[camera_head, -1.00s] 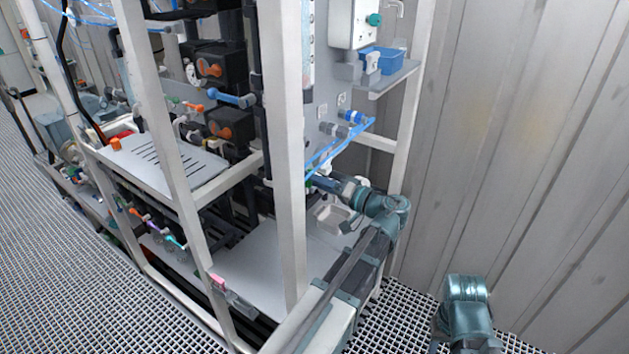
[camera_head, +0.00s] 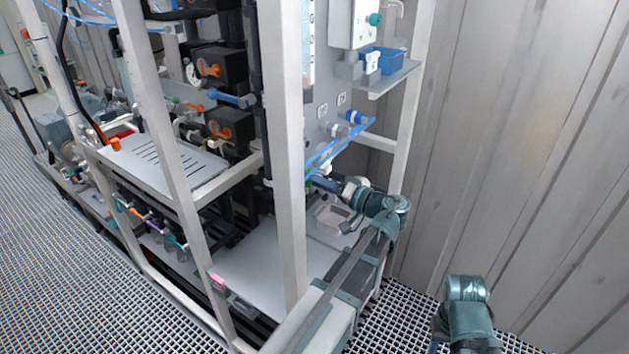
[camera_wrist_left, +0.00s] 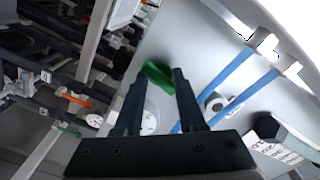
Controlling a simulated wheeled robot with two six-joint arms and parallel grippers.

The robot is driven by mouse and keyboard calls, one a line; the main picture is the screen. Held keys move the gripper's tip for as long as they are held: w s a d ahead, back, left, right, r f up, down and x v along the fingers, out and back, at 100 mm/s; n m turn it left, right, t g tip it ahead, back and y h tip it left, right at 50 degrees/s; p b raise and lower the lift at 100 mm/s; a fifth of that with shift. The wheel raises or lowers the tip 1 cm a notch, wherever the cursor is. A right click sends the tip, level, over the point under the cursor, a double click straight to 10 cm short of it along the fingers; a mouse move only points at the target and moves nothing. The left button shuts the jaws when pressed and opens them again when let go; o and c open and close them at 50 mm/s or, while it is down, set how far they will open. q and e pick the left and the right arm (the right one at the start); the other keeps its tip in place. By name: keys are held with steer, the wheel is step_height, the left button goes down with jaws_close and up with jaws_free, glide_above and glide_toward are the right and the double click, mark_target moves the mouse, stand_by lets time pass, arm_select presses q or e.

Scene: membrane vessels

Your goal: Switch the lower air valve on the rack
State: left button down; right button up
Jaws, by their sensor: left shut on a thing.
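A green valve handle (camera_wrist_left: 160,74) sits on the pale rack panel (camera_wrist_left: 185,45) in the left wrist view. My left gripper (camera_wrist_left: 157,82) has its two dark fingers on either side of the handle and is shut on it. In the head view my left gripper (camera_head: 318,183) reaches in behind the white rack post, low on the panel. A small bit of green shows at its tip there, and the fingers are mostly hidden. My right gripper is out of view.
A white rack post (camera_head: 289,150) stands just left of my arm. A blue bin (camera_head: 382,61) is on the shelf above. A corrugated wall (camera_head: 520,150) lies to the right.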

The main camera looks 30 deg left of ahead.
arm_select(q)
steer(key=shift+f, duration=0.1)
steer(key=c, duration=0.5)
jaws_free()
steer(key=shift+d, duration=0.1)
steer(key=s+d, duration=0.1)
steer(key=d, duration=1.2)
steer(key=shift+d, duration=0.3)
steer(key=shift+s, duration=0.1)
